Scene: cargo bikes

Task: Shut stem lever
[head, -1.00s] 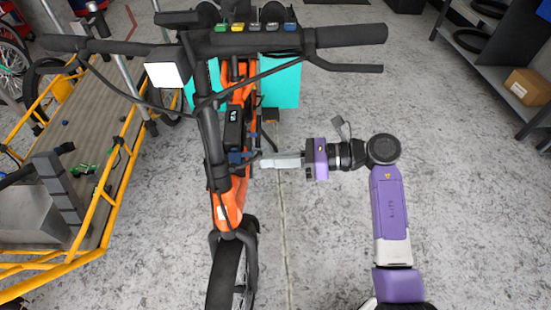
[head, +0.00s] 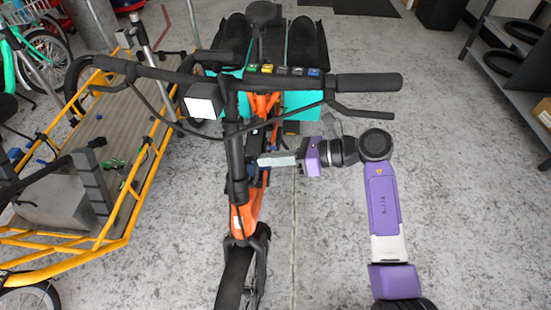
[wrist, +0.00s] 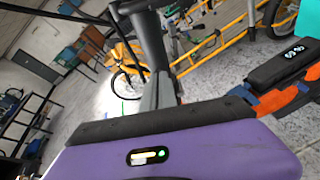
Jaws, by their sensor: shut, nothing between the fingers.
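The orange cargo bike's black folding stem (head: 236,150) stands near the middle of the head view, below the handlebar. A small dark blue part, possibly the stem lever, sits at its right side by my fingertips; its outline and position are unclear. My gripper (head: 263,160) is shut, its grey fingers pointing left with the tips close beside the stem. I cannot tell whether they touch it. In the wrist view my shut fingers (wrist: 162,92) reach up past the purple housing, and a dark upright tube (wrist: 150,40) is right beyond them.
The handlebar (head: 300,85) with its right grip and brake lever extends above my gripper. A yellow-framed cargo bike (head: 125,195) stands at the left. A grey shelf (head: 510,55) stands at the right. The floor around my arm is clear.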

